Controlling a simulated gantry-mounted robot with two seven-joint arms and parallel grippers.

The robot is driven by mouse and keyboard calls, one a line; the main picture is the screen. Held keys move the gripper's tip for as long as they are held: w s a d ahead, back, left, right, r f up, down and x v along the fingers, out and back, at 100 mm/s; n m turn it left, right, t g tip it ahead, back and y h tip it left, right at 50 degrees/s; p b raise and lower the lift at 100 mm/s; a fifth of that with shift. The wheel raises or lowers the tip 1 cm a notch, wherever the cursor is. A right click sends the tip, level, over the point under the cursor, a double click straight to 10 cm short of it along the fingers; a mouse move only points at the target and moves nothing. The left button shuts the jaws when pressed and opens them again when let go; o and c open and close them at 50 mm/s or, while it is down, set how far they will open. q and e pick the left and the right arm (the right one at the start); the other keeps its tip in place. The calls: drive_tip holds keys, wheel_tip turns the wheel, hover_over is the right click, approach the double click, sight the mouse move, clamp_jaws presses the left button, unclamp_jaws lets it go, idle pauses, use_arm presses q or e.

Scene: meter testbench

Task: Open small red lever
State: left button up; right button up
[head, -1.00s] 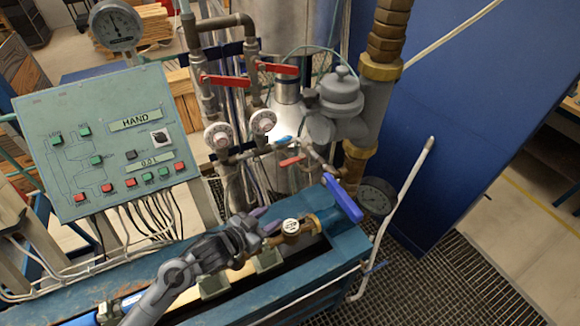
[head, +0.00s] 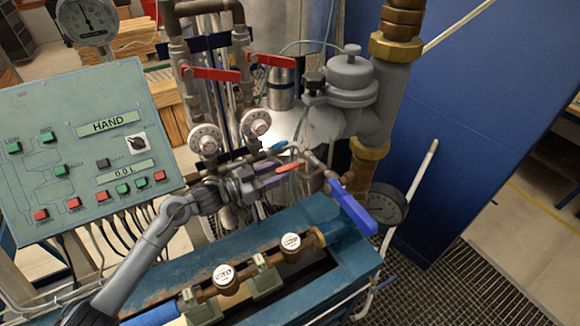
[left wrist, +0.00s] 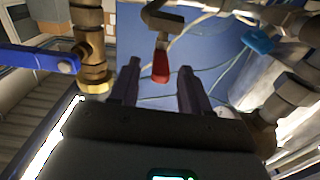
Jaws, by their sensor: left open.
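The small red lever (head: 289,167) is on the piping behind the bench's blue beam in the head view. In the left wrist view the red lever (left wrist: 161,66) hangs from a pipe fitting, between the fingertips as seen there. My left gripper (head: 278,178) is beside the lever, with its purple-grey fingers pointing at it. In the left wrist view the gripper (left wrist: 158,82) is open, one finger on each side of the lever. I cannot tell whether a finger touches it. My right gripper is not in view.
A small blue lever (head: 277,146) is just behind the red one. A large blue lever (head: 352,207) stands to the right. Two larger red levers (head: 215,73) (head: 273,61) and two dials are above. A control panel (head: 85,150) is at the left.

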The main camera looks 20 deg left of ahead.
sight(293, 166)
use_arm(q)
drive_tip(key=shift+x, duration=2.5)
clamp_jaws()
